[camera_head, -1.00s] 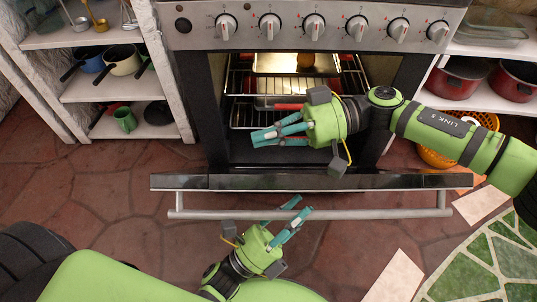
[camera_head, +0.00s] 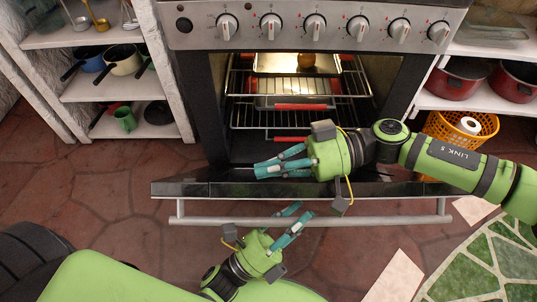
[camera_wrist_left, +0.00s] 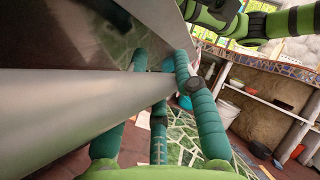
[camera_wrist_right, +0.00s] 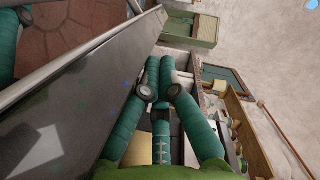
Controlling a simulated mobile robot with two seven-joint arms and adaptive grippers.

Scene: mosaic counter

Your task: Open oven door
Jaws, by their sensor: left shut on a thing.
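The oven door (camera_head: 430,187) hangs far down, leaving the lit oven (camera_head: 300,95) open above it. Its long metal handle (camera_head: 400,220) runs along the near side, and a grey bar fills much of the left wrist view (camera_wrist_left: 60,110).
Oven racks (camera_head: 290,112) with red-edged fronts sit inside, below a tray (camera_head: 280,63). Knobs (camera_head: 314,27) line the panel above. Shelves with pots (camera_head: 124,60) stand left; red pots (camera_head: 462,78) and an orange basket (camera_head: 440,125) are right. Tiled floor (camera_head: 110,190) lies in front.

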